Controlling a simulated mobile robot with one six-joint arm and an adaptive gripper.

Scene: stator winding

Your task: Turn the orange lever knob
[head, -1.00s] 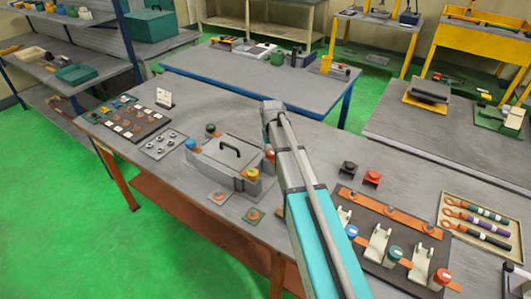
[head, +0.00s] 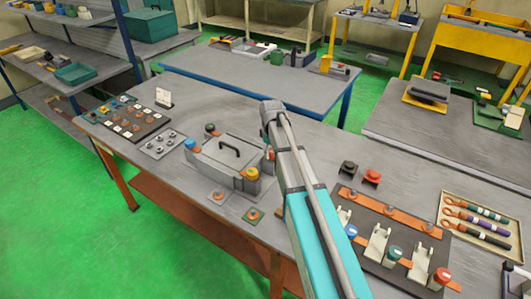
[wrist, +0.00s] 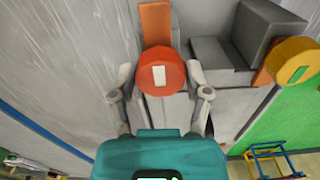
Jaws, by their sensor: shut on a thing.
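The round orange-red lever knob (wrist: 161,73) with a pale upright mark on its face is in the middle of the wrist view. My gripper (wrist: 163,90) is shut on it, one finger on each side. A flat orange strip (wrist: 155,23) lies just beyond the knob. In the head view only a bit of the orange knob (head: 269,154) shows at the right side of the grey box (head: 225,155). My arm hides the rest of it, and the gripper is hidden there too.
A yellow knob (wrist: 291,61) is close to the right of my gripper and also shows in the head view (head: 251,173). Blue (head: 190,144) and green (head: 210,128) knobs are at the box's left side. A fixture board (head: 385,240) lies right of my arm.

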